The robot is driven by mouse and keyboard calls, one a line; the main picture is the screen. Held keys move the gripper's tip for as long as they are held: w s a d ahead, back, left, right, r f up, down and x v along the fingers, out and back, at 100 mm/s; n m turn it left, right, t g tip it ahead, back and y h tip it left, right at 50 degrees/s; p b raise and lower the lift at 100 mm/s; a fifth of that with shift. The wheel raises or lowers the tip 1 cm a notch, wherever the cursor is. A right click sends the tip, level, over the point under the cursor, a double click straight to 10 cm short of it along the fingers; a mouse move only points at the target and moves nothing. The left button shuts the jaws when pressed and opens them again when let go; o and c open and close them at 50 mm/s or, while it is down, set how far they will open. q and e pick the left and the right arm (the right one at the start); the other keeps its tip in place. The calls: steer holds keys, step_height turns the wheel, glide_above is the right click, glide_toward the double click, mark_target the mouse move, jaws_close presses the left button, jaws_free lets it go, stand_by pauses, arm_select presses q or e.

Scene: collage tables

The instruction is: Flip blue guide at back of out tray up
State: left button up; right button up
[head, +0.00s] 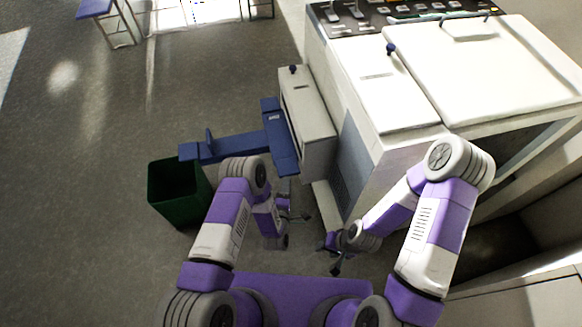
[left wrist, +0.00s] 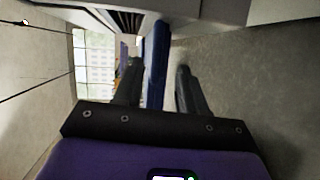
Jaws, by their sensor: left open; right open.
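The out tray (head: 240,146) is blue and sticks out to the left from the side of a white machine in the head view. A small blue guide (head: 209,137) stands up near its far left end. A wider blue plate (head: 279,137) crosses the tray beside the machine; I cannot tell which piece is the back guide. My left gripper (head: 293,203) is open below that plate, near the machine's side. In the left wrist view, a blue edge (left wrist: 155,62) shows between the open fingers (left wrist: 160,88); contact is unclear. My right gripper (head: 331,254) is open and empty, lower right of the left one.
The white machine (head: 375,105) fills the upper right, with a smaller white unit (head: 308,120) on its side. A dark green bin (head: 176,190) stands below the tray's left end. The grey floor (head: 90,130) at left is largely clear.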

mark_target(290, 169)
arm_select(q)
steer(key=shift+n+t, duration=0.3)
steer(key=w+b, duration=0.1)
steer(key=w, duration=0.4)
steer(key=w+d+b, duration=0.1)
steer(key=w, duration=0.2)
steer(key=shift+f+b, duration=0.3)
steer(key=shift+c, duration=0.3)
jaws_close()
